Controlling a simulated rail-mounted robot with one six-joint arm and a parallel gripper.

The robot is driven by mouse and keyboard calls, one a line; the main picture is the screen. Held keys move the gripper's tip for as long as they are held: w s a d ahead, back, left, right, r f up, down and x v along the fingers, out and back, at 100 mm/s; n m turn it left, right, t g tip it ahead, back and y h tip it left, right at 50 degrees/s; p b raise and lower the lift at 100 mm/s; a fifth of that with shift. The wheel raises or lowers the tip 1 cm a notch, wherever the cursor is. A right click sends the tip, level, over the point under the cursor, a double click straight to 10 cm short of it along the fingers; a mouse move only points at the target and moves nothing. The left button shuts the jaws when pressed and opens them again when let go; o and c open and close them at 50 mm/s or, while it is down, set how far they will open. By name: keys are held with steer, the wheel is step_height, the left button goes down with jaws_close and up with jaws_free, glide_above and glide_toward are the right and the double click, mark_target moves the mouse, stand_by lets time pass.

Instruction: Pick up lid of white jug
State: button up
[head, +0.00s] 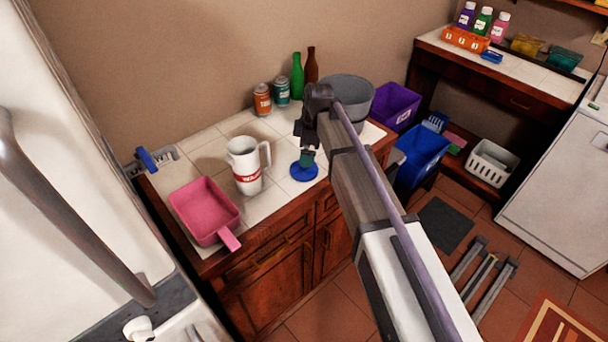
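A white jug (247,176) with a red band and a side handle stands upright on the white tiled counter. Its top looks white; whether a lid sits on it is too small to tell. A round blue disc-like piece (299,176) with a dark teal upright part is on the counter to the right of the jug; I cannot tell whether it is a lid. My gripper (307,148) hangs down right above this blue piece, to the right of the jug and apart from it. Its fingers are dark and small, so their opening and any contact with the blue piece are unclear.
A pink square pan (204,208) lies left of the jug. Orange (262,100) and teal (282,93) cans, green (297,76) and brown (311,65) bottles and a grey pot (352,94) stand behind. Bare tile surrounds the jug's front right.

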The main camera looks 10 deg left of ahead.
steer(key=f+b, duration=0.4)
steer(key=f, duration=0.1)
steer(key=a+f+b, duration=0.1)
steer(key=f+b, duration=0.1)
steer(key=shift+w+f, duration=0.1)
steer(key=shift+f, duration=0.2)
steer(key=shift+r, duration=0.3)
steer(key=shift+p, duration=0.3)
steer(key=c, duration=0.6)
